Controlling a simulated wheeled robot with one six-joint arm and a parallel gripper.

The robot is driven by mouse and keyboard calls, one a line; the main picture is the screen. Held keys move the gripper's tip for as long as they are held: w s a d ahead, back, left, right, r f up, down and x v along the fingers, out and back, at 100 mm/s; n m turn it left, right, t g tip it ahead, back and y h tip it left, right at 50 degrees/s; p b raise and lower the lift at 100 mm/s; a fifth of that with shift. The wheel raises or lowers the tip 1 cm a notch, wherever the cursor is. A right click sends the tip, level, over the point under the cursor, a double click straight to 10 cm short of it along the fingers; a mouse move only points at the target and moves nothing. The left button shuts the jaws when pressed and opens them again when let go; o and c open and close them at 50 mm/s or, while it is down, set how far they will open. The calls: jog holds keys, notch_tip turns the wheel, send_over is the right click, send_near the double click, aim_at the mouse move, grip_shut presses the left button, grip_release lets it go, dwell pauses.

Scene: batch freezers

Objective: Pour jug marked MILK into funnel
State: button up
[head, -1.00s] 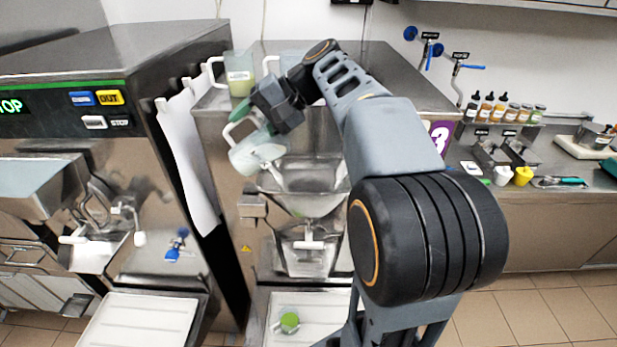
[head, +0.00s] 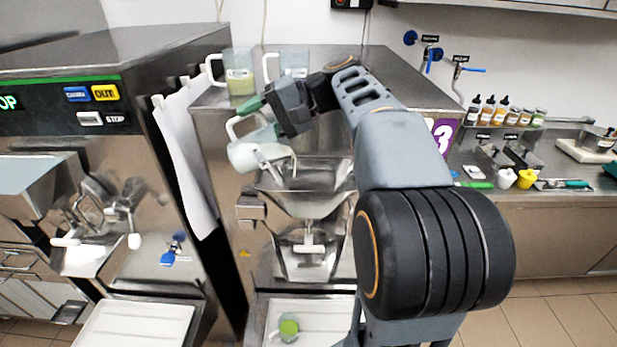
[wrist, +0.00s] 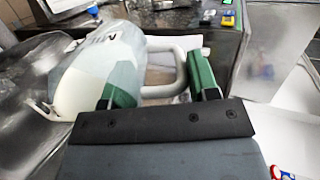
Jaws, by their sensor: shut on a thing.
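The jug marked MILK (head: 250,157) is translucent with white liquid inside and hangs tilted at the front of the machine. In the wrist view the jug (wrist: 105,62) shows part of its lettering, and white liquid lies at its lip. My gripper (head: 257,120) is shut on the jug's handle; the green fingers also show in the wrist view (wrist: 160,82). The steel funnel (head: 312,206) is below and right of the jug's mouth. A pale streak at the mouth looks like liquid running down toward the funnel; where it lands is unclear.
Two more jugs stand on the machine top: one with greenish contents (head: 240,75), one (head: 293,62) partly behind my arm. A white tray (head: 325,310) with a small green-topped item (head: 289,327) is below. Another machine (head: 95,130) stands at left.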

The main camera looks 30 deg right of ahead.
aim_at(272, 126)
jog(key=shift+d+f, duration=0.1)
jog(key=shift+f, duration=0.05)
jog(key=shift+s+d+t+y+b, duration=0.2)
jog(key=shift+t+y+b, duration=0.1)
jog(key=shift+y+b, duration=0.25)
jog(key=shift+d+f, duration=0.1)
jog(key=shift+d, duration=0.25)
jog(key=shift+s+d+f+y+b, duration=0.2)
jog(key=shift+s+d+y+b, duration=0.2)
jog(key=shift+d+b, duration=0.35)
jog(key=shift+s+d, duration=0.15)
jog(key=shift+d, duration=0.1)
jog(key=shift+s+d+f+t+y+b, duration=0.2)
jog(key=shift+d+t+y+b, duration=0.2)
jog(key=shift+b, duration=0.2)
jog(key=shift+s+d+r+t+y, duration=0.15)
jog(key=shift+d+r+t+y, duration=0.15)
jog(key=shift+y, duration=0.35)
jog(key=shift+s+d+r+t+y+b, duration=0.1)
jog(key=shift+s+d+t+y+b, duration=0.2)
jog(key=shift+d+y+b, duration=0.4)
